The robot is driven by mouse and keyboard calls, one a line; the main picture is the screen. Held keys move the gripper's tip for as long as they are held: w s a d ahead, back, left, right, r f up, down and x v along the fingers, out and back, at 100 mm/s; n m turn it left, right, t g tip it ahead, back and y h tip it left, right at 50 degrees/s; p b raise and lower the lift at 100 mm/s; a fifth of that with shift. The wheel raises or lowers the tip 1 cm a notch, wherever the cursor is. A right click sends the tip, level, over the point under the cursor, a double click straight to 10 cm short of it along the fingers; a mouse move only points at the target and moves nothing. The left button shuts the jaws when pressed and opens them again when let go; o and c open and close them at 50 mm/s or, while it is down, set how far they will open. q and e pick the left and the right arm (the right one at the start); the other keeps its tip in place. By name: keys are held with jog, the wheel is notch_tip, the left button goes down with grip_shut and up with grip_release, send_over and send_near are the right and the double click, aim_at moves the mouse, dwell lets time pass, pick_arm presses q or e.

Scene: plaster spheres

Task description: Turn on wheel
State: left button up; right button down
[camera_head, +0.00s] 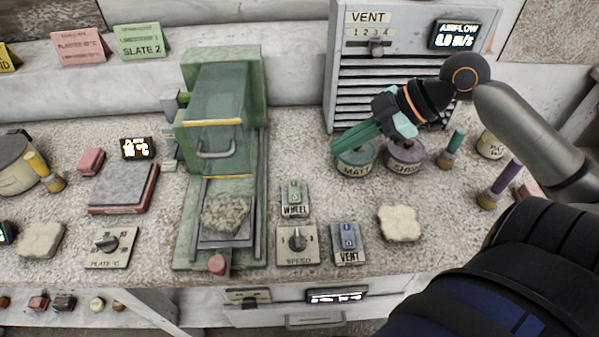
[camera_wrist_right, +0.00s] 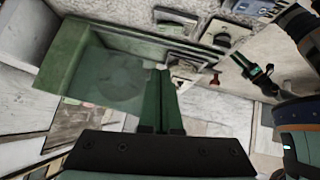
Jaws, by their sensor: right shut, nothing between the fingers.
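The WHEEL switch (camera_head: 295,198) is a small grey box with a green rocker, on the bench just right of the green machine (camera_head: 256,75). The machine has a clear hood (camera_head: 217,95) and a rough stone-like piece on its front bed. My right gripper (camera_head: 338,147) has green fingers that are shut and empty. It hangs above the bench behind and to the right of the WHEEL switch, apart from it, and overlaps the MATT jar (camera_head: 357,163) in the head view. The shut fingers also show in the right wrist view (camera_wrist_right: 160,74). My left gripper is not seen.
The SPEED dial (camera_head: 298,244) and blue VENT switch (camera_head: 347,242) sit in front of the WHEEL switch. A pale slab (camera_head: 400,223) lies to the right. The purple jar (camera_head: 404,156) stands beside MATT. The vent cabinet (camera_head: 385,70) stands behind. Some bench right of the switch is clear.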

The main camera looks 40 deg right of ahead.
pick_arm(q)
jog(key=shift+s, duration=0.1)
pick_arm(e)
jog(key=b, duration=0.3)
send_over(289, 184)
jog(key=s+d, duration=0.2)
jog(key=s, duration=0.1)
jog(key=f, duration=0.7)
jog(key=shift+w, duration=0.2)
jog(key=f, duration=0.3)
jog(key=shift+w+b, duration=0.25)
jog(key=shift+b, duration=0.1)
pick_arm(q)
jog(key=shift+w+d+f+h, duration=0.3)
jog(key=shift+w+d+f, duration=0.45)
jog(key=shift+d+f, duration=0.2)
pick_arm(e)
jog(key=shift+f, duration=0.5)
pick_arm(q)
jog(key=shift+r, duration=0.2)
pick_arm(e)
jog(key=shift+w+d, duration=0.1)
